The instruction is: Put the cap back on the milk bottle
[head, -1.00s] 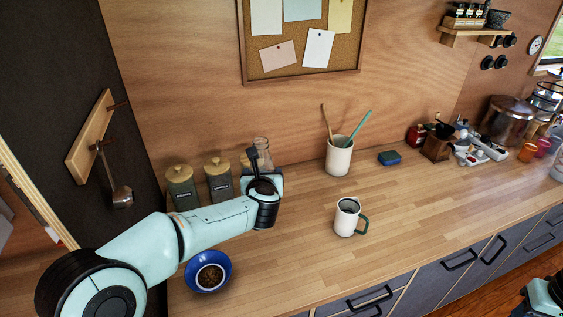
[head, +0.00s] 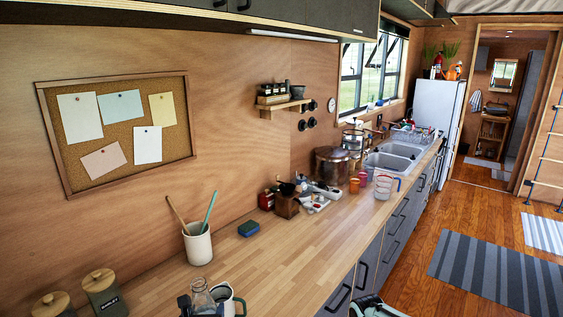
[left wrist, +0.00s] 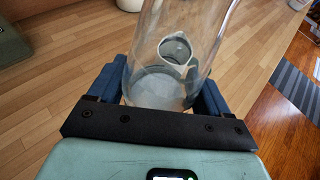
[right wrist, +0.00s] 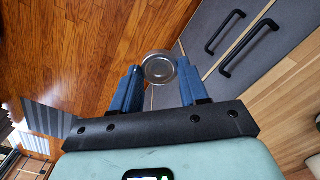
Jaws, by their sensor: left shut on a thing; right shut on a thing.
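The clear glass milk bottle (head: 200,297) is at the bottom edge of the head view. In the left wrist view the bottle (left wrist: 165,85) stands between the blue fingers of my left gripper (left wrist: 160,88), which is shut on it. Its neck is cut off by that view's top edge. My right gripper (right wrist: 158,72) is shut on a round, silvery cap (right wrist: 158,65) held at its fingertips over the floor, beside the drawers. A little of my right arm (head: 375,307) shows at the bottom of the head view.
A utensil crock (head: 197,245), a blue sponge (head: 248,229) and lidded canisters (head: 103,292) stand along the wall. The counter's middle (head: 275,265) is clear.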

